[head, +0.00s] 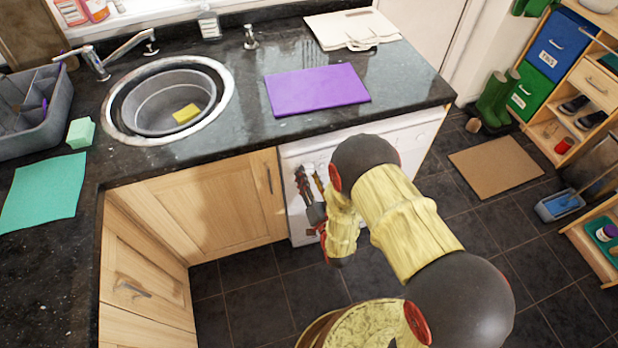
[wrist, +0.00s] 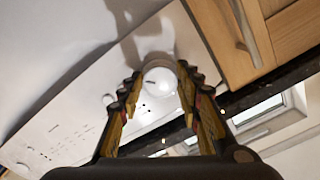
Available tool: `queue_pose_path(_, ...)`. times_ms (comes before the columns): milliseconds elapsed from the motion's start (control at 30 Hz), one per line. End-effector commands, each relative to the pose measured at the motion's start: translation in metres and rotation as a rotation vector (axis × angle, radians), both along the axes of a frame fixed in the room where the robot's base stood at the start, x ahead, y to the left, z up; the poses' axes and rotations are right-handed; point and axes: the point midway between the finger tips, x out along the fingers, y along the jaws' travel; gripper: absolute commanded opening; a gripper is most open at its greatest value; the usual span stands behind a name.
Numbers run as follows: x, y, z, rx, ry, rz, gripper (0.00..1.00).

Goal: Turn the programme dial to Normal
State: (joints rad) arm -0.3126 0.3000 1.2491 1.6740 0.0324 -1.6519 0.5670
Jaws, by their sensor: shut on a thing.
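The white round programme dial (wrist: 160,84) sits on the front panel of a white appliance (wrist: 68,122) in the wrist view. My gripper (wrist: 160,78) has its fingers on either side of the dial and is shut on it. Small dark marks show on the panel near the dial, too small to read. In the head view the white appliance (head: 412,130) stands under the worktop, and my gripper (head: 309,184) is at its upper left front. The dial is not clear there, and my arm covers much of the appliance front.
A wooden cupboard door (head: 215,205) with an upright handle is just left of the appliance. The dark worktop (head: 400,88) overhangs above, with a purple board (head: 316,90) on it. Dark floor tiles (head: 505,210) are clear to the right, before a brown mat (head: 496,165).

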Motion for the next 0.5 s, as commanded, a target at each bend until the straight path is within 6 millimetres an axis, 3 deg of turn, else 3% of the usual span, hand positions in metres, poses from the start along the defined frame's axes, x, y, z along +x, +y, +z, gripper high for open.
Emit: queue_pose_path(500, 0.0002, 0.001, 0.0012, 0.461, 0.13, -0.001, 0.09)
